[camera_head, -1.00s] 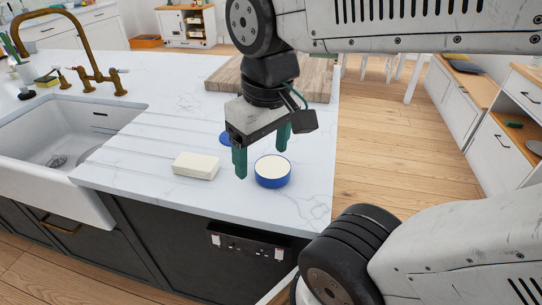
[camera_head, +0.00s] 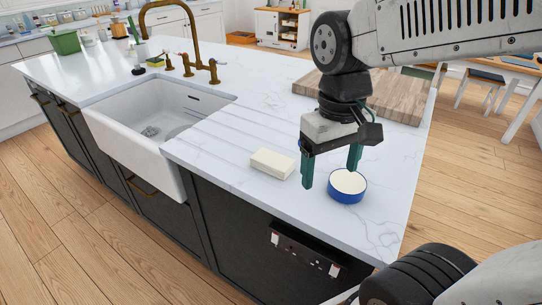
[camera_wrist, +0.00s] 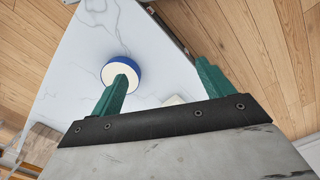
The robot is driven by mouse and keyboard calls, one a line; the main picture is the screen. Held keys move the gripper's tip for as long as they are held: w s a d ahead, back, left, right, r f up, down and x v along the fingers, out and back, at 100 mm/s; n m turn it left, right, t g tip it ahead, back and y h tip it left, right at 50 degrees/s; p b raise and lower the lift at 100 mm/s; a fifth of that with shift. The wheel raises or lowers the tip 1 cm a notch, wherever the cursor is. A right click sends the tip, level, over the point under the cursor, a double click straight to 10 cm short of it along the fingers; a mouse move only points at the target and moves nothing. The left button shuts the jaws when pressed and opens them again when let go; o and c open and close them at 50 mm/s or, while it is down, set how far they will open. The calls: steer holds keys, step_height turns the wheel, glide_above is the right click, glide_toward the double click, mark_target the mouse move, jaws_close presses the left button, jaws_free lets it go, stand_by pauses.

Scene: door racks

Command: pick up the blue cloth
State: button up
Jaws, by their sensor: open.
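I see no cloth that I can make out as blue in either view. My gripper (camera_head: 330,177) is open and empty, pointing down above the marble counter. In the head view its right finger is just above and behind a round blue tin with a cream top (camera_head: 347,187), and its left finger is between the tin and a cream block (camera_head: 272,164). In the wrist view the fingers of my gripper (camera_wrist: 163,70) are spread, and one partly covers the blue tin (camera_wrist: 110,72). Part of the counter behind my gripper is hidden.
A white sink (camera_head: 150,125) with a brass tap (camera_head: 188,40) is to the left. A wooden board (camera_head: 385,98) lies behind my gripper. A yellow-green sponge (camera_head: 155,63) is beside the tap. A green container (camera_head: 65,42) stands at the far left. Wooden floor surrounds the island.

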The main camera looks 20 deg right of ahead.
mark_target(273, 158)
steer(key=w+f+n, duration=0.1)
steer(key=w, duration=0.4)
steer(key=w+a+f+n, duration=0.1)
steer(key=w+f, duration=0.1)
steer(key=w, duration=0.4)
steer(key=w+a+f+n, duration=0.1)
steer(key=w+f+n, duration=0.1)
steer(key=w, duration=0.3)
steer(key=shift+w+a+f+g, duration=0.2)
steer(key=shift+g, duration=0.1)
steer(key=shift+n+t, duration=0.5)
steer(key=shift+n, duration=0.3)
steer(key=w, duration=0.4)
steer(key=shift+w+a+r, duration=0.15)
steer(key=shift+a+r, duration=0.05)
steer(key=shift+r, duration=0.05)
steer(key=shift+f+n, duration=0.3)
steer(key=shift+f, duration=0.15)
steer(key=f, duration=0.7)
steer(key=shift+d, duration=0.2)
steer(key=shift+r, duration=0.1)
steer(key=c, duration=1.1)
steer(key=shift+c, duration=0.2)
steer(key=shift+r, duration=0.1)
